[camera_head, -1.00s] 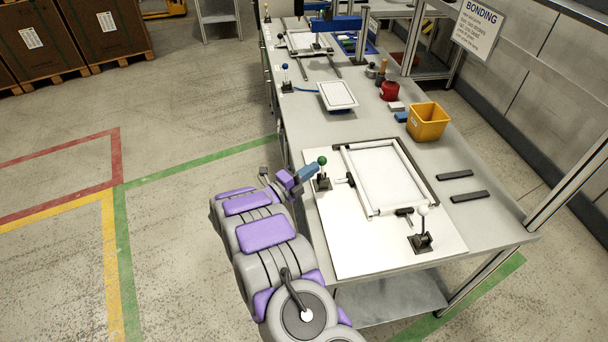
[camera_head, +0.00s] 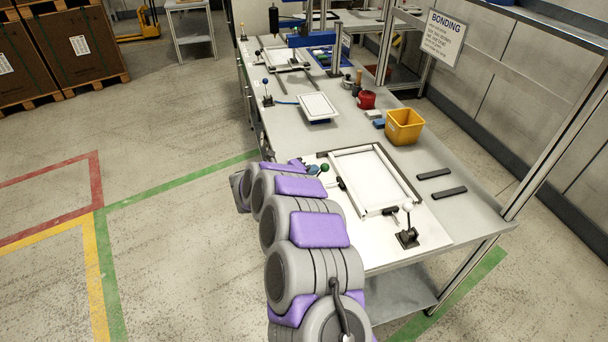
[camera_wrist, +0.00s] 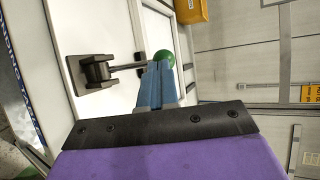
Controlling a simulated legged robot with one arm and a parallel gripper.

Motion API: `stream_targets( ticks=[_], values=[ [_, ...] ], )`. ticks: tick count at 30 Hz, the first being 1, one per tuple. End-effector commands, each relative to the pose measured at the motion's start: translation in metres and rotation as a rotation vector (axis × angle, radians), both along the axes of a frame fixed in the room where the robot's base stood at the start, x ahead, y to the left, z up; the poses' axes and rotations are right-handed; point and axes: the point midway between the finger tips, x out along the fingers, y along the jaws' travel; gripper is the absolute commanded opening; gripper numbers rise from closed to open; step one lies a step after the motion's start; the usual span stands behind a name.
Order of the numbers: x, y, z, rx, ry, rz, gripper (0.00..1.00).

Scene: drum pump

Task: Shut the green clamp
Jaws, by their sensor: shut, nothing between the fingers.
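The green clamp's ball knob (camera_head: 325,168) shows just right of my gripper (camera_head: 314,169) in the head view; my arm hides the clamp's base there. In the wrist view the clamp's dark base (camera_wrist: 96,72) is on the white board, and its lever reaches right to the green knob (camera_wrist: 166,58). The lever looks tilted over toward the frame (camera_head: 372,180); I cannot tell whether it is fully down. My gripper's blue fingers (camera_wrist: 157,66) are shut and empty. Their tips overlap the knob's near side; contact is unclear.
A white-knobbed clamp (camera_head: 407,238) stands at the board's near right corner. A yellow bin (camera_head: 404,127), a red container (camera_head: 366,100) and two dark bars (camera_head: 442,182) lie further right and back. A blue-knobbed clamp (camera_head: 267,98) stands further along the bench.

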Motion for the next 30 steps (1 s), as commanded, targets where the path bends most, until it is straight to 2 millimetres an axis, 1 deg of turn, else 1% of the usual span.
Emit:
stream_targets(
  ticks=[1,5,12,30],
  values=[
    [0.002,-0.005,0.002,0.032,0.004,-0.002,0.0],
    [0.004,-0.01,0.002,0.097,0.014,-0.002,0.0],
    [0.006,-0.013,0.0,0.154,0.028,-0.003,0.0],
    [0.007,-0.017,-0.003,0.17,0.034,-0.003,0.0]
  ],
)
